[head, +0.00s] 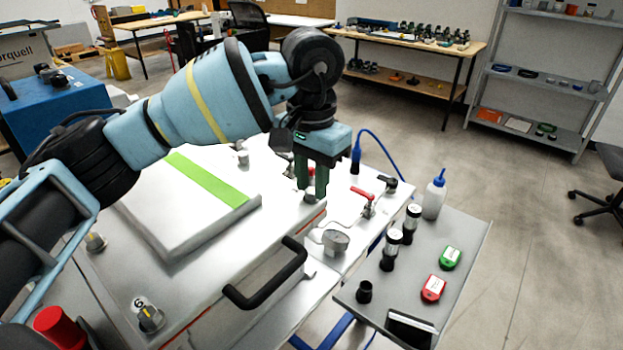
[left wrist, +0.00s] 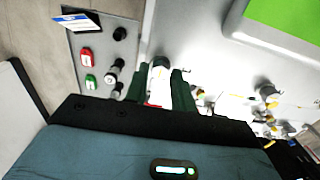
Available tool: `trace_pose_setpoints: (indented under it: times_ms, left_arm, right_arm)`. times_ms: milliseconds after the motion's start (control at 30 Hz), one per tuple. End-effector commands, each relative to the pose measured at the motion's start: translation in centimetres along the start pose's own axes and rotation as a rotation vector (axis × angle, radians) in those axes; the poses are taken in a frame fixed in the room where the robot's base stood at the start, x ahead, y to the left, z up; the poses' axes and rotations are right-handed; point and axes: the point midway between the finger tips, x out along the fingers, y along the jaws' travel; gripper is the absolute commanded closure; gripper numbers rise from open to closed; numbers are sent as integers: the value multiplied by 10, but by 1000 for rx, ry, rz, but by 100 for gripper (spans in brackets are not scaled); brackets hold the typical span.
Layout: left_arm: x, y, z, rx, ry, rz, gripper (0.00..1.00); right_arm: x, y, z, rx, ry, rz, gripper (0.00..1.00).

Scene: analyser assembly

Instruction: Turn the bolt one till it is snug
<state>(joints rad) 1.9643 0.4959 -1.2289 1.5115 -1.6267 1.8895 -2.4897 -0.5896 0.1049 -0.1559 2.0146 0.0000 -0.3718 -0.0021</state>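My left gripper (head: 312,193) points straight down at the right corner of the large pale lid (head: 130,208). Its two green fingers are apart, with a narrow gap between them. In the left wrist view, a pale bolt head or knob (left wrist: 160,66) shows between the fingertips of this gripper (left wrist: 160,76). I cannot tell whether the fingers touch it. Similar bolts show along the lid's edges, one (head: 243,157) at its back and one (head: 95,241) at its left. One (head: 150,318) at the front has a "6" label. No label for bolt one is legible. My right gripper is out of view.
A black lid handle (head: 268,287), a gauge (head: 335,241) and a red-handled valve (head: 367,203) are close to the gripper. A grey side table (head: 455,222) at right carries a bottle (head: 434,195), dark cylinders, and green and red boxes.

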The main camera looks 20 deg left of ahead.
Motion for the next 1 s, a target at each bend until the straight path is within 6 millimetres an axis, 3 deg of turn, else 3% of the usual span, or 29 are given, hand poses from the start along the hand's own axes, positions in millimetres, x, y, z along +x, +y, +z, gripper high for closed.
trace_pose_setpoints:
  times_ms: [100, 467, 800, 1000]
  left_arm:
    - [0, 0, 0, 0, -1, 0, 60]
    - [-4, 0, 0, 0, -3, 0, 60]
    - [-55, 0, 0, -1, 0, 0, 60]
    - [-74, 0, 0, -1, -2, 0, 60]
  right_arm:
    - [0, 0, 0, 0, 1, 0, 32]
    - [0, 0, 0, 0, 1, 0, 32]
    - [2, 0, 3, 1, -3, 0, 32]
    - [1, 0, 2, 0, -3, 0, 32]
